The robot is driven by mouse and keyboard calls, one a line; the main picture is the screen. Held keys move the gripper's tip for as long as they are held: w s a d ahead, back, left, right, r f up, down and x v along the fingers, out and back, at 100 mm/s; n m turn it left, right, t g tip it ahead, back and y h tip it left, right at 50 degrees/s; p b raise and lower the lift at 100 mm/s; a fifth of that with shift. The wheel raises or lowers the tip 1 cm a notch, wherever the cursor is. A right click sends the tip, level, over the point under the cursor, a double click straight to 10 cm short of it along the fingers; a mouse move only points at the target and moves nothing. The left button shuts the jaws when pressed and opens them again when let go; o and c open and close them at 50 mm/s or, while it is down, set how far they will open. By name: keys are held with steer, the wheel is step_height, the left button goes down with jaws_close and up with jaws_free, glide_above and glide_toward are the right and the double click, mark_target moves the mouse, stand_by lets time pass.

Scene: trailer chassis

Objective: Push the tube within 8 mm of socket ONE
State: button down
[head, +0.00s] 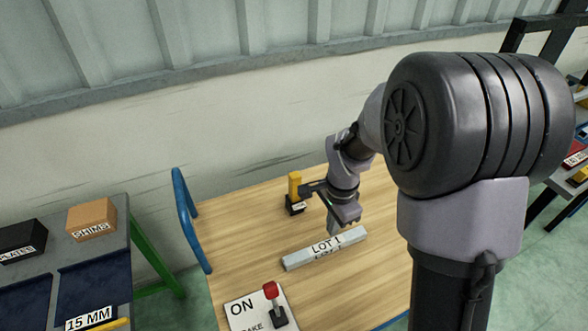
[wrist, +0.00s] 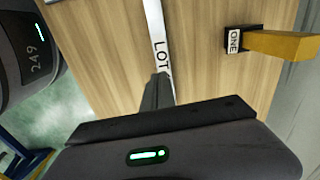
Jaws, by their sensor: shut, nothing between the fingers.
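The tube is a pale grey square bar labelled LOT 1 (head: 325,249) lying flat on the wooden deck. In the wrist view the tube (wrist: 154,22) runs away from the fingertips, which cover part of it. Socket ONE is a small black block (head: 294,208) with a yellow post (head: 294,185) standing in it, behind the tube and apart from it. In the wrist view socket ONE (wrist: 236,40) is right of the tube, its post pointing right. My gripper (head: 332,226) is shut and empty, low over the tube's far side. I cannot tell whether it touches the tube.
A red-knobbed lever (head: 275,305) stands on a white ON panel (head: 245,306) at the front of the deck. A blue rail (head: 188,220) edges the left side. A side table at left holds a SHIMS box (head: 92,217). Bare deck lies between tube and socket.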

mark_target(327, 246)
steer(key=f, duration=0.3)
steer(key=shift+w+a, duration=0.15)
steer(key=shift+a, duration=0.1)
step_height(327, 246, down, 6)
steer(key=b, duration=0.4)
steer(key=shift+d+r, duration=0.1)
steer(key=shift+r, duration=0.1)
steer(key=shift+s+f, duration=0.1)
steer(key=shift+s, duration=0.4)
steer(key=shift+f+b, duration=0.1)
steer(key=shift+b, duration=0.25)
steer(key=shift+w, duration=0.55)
steer(key=shift+w+a+p, duration=0.45)
steer(key=shift+w+a, duration=0.2)
steer(key=shift+w, duration=1.15)
steer(key=shift+w+a+p, duration=0.45)
steer(key=shift+w+a, duration=0.2)
steer(key=shift+w, duration=1.1)
steer(key=shift+w+a+p, duration=0.45)
steer(key=shift+w+a, duration=0.2)
steer(key=shift+w, duration=1.15)
steer(key=shift+w+a+r, duration=0.1)
steer(key=shift+w+r, duration=0.15)
steer(key=shift+r, duration=0.05)
